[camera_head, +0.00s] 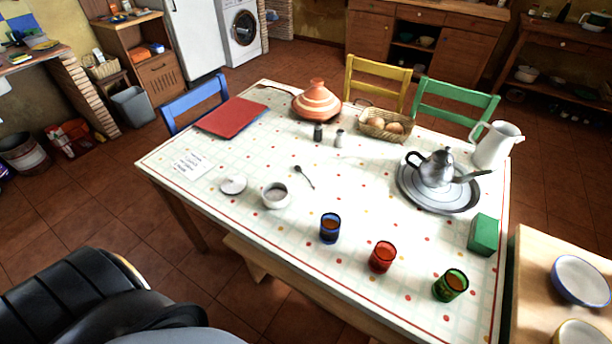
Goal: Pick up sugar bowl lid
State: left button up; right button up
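The sugar bowl lid (233,184) is a small white disc with a knob, lying on the patterned tablecloth near the table's left front edge. The white sugar bowl (276,196) stands open just to the right of the lid, apart from it, with its contents showing. A dark spoon (304,176) lies on the cloth to the right of the bowl. Neither of my grippers shows in the head view.
The table (350,215) holds blue (330,228), red (382,257) and green (450,285) glasses along its front. A teapot (436,168) on a tray stands right. A paper (187,166) lies left of the lid. A bench (246,258) runs below the front edge.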

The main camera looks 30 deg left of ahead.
aim_at(232, 185)
jog(key=u, duration=1.5)
